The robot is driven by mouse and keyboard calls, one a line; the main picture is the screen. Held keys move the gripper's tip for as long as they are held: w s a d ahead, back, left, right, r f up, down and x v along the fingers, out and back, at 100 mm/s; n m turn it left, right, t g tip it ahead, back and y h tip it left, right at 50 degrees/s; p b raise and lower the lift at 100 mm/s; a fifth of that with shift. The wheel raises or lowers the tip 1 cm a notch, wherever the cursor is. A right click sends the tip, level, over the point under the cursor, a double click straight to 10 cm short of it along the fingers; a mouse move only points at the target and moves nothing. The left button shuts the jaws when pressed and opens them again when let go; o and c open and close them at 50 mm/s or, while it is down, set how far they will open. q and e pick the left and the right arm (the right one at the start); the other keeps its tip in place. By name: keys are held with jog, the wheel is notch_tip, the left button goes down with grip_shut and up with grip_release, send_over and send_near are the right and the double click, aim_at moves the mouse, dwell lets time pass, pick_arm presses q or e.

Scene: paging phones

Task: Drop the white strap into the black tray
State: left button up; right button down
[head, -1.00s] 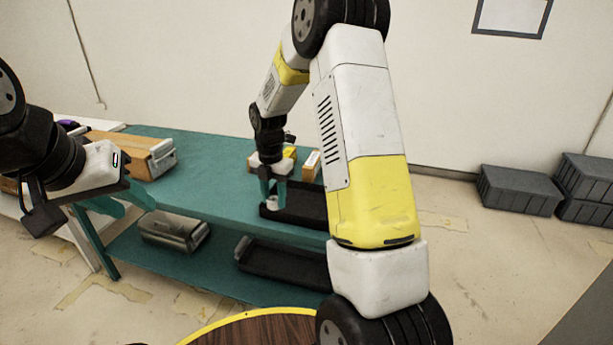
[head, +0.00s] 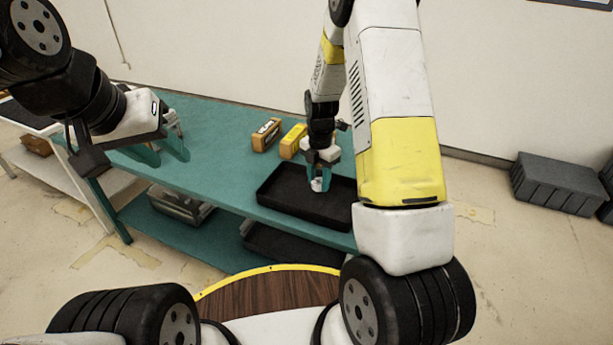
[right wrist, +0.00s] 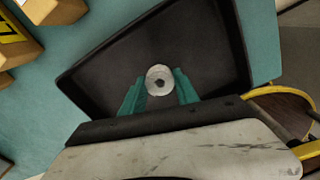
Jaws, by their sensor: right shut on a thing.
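The white strap (right wrist: 160,80) shows in the right wrist view as a small white roll with a dark centre. My right gripper (right wrist: 160,92) is shut on it, with a teal finger on each side. In the head view the strap (head: 317,184) is a small pale patch between the fingertips of my right gripper (head: 320,178). The black tray (head: 275,192) lies on the teal table, and the strap is over its inside; its height above the tray floor is hard to tell. The tray (right wrist: 100,65) also shows in the right wrist view. My left gripper (head: 172,153) is open and empty, left of the tray.
Two yellow-brown boxes (head: 266,135) (head: 293,141) stand on the teal table (head: 215,150) behind the tray. A lower shelf holds a grey metallic thing (head: 180,207) and another black tray (head: 285,245). Grey crates (head: 557,184) stand on the floor at right.

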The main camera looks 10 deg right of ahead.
jog(key=c, duration=0.8)
grip_release()
jog(key=shift+c, duration=0.2)
notch_tip(320, 180, up, 7)
jog(key=shift+r, duration=0.35)
